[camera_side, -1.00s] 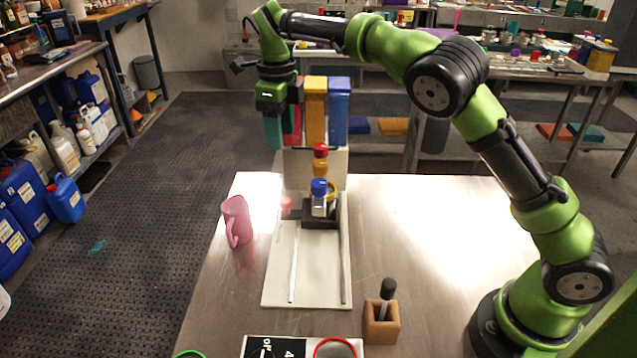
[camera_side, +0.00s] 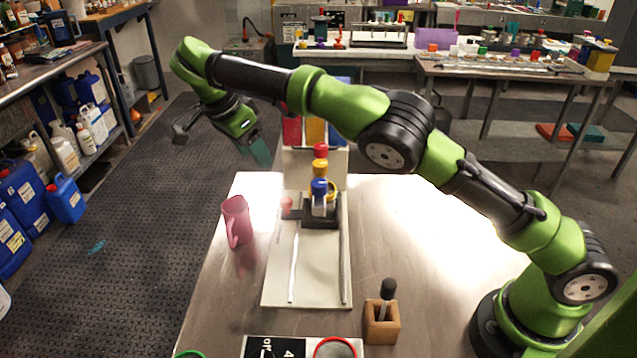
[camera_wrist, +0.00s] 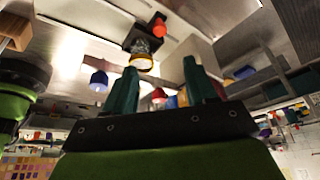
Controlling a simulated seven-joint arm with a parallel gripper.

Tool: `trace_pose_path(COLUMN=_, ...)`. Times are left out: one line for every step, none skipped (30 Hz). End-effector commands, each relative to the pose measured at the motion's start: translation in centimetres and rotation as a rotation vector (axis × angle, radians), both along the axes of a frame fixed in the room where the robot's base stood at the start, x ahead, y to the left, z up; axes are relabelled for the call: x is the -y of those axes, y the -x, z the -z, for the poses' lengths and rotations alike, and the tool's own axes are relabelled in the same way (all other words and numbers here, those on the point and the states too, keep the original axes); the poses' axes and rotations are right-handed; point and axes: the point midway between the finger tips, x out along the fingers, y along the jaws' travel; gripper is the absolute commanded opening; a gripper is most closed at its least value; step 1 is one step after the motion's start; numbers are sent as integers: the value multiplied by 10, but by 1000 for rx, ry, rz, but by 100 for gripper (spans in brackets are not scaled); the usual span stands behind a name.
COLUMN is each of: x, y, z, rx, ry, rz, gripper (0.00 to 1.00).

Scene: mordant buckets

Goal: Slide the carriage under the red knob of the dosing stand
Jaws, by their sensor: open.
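The dosing stand has a white base (camera_side: 270,285) with rails, and coloured hoppers at its back. A red knob (camera_side: 320,150), a yellow knob (camera_side: 320,167) and a blue knob (camera_side: 319,187) line up there in the side view. The black carriage (camera_side: 322,222) sits on the base with a pinkish-red ball handle (camera_side: 287,203) at its left. The blue knob overlaps it in this view; the exact alignment is unclear. The wrist view shows the carriage (camera_wrist: 143,36) and a yellow-ringed jar (camera_wrist: 141,54). My gripper (camera_side: 258,151) is tilted, open and empty, above and left of the stand.
A pink mug (camera_side: 236,222) stands left of the stand. A wooden block (camera_side: 381,325) with a black-handled tool is at the front right. A red-rimmed round item (camera_side: 335,348) lies at the front edge. The table's right side (camera_side: 430,230) is clear.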

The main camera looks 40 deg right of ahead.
Motion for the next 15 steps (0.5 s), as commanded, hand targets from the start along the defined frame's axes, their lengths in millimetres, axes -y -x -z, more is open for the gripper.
trace_pose_path(x=2, y=1, z=4, rx=-2, ry=0, rz=0, gripper=56)
trace_pose_path(x=3, y=1, z=7, rx=-2, ry=0, rz=0, gripper=56)
trace_pose_path(x=5, y=1, z=11, rx=-2, ry=-1, rz=0, gripper=56)
trace_pose_path(x=6, y=1, z=15, rx=-3, ry=-1, rz=0, gripper=56)
trace_pose_path(x=7, y=1, z=19, rx=-3, ry=-2, rz=0, gripper=56)
trace_pose_path(x=10, y=1, z=26, rx=-3, ry=-2, rz=1, gripper=56)
trace_pose_path(x=13, y=1, z=32, rx=-4, ry=-1, rz=1, gripper=56)
trace_pose_path(x=16, y=1, z=38, rx=-4, ry=-2, rz=2, gripper=56)
trace_pose_path(x=19, y=1, z=46, rx=-2, ry=-2, rz=2, gripper=56)
trace_pose_path(x=21, y=2, z=52, rx=-3, ry=-3, rz=2, gripper=56)
trace_pose_path(x=24, y=1, z=58, rx=-2, ry=-1, rz=3, gripper=56)
trace_pose_path(x=27, y=1, z=66, rx=-3, ry=-2, rz=3, gripper=56)
trace_pose_path(x=30, y=1, z=72, rx=-2, ry=-2, rz=3, gripper=56)
trace_pose_path(x=32, y=1, z=79, rx=-2, ry=-2, rz=3, gripper=56)
trace_pose_path(x=36, y=1, z=87, rx=-2, ry=-3, rz=3, gripper=56)
